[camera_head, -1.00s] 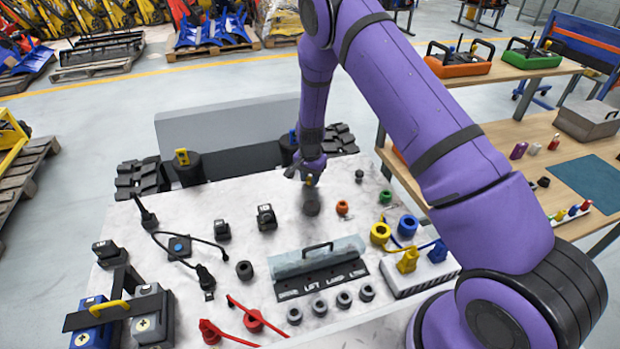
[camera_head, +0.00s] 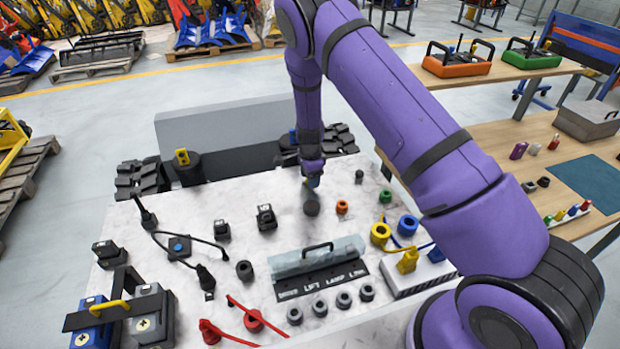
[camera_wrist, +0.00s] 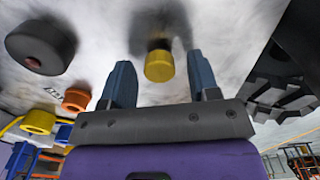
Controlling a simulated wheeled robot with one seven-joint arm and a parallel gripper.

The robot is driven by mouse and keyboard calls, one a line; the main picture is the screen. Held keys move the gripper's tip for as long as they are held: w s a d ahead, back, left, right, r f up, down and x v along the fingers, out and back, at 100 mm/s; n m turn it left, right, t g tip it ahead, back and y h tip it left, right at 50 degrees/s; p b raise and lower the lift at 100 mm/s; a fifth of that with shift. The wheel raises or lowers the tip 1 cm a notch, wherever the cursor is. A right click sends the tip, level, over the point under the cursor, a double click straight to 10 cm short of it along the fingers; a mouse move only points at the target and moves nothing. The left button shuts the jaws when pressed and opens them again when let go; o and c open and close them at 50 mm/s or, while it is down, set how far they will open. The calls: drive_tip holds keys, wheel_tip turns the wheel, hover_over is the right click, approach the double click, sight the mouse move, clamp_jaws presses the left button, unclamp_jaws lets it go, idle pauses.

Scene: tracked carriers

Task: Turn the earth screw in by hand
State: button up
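A yellow round knob (camera_wrist: 159,66), which looks like the head of the earth screw, stands on a dark fuzzy base or shadow in the wrist view. In the head view my gripper mostly hides it. My gripper (camera_head: 312,180) is over the back middle of the white work surface, pointing down. In the wrist view its two blue-grey fingers (camera_wrist: 163,82) are spread, with the yellow knob appearing between their tips. Clear gaps show on both sides of the knob. I cannot tell how far in the screw sits.
A dark round post (camera_head: 311,204) stands just in front of my gripper, also in the wrist view (camera_wrist: 40,48). Orange (camera_head: 342,207), yellow (camera_head: 380,233) and blue rings (camera_head: 408,225) lie to the right. A track (camera_head: 338,137) runs behind. A clear cover (camera_head: 317,258) lies in front.

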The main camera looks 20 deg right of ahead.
drive_tip(key=n, duration=2.5)
drive_tip(key=shift+n, duration=0.3)
drive_tip(key=n, duration=0.3)
drive_tip(key=shift+n, duration=0.3)
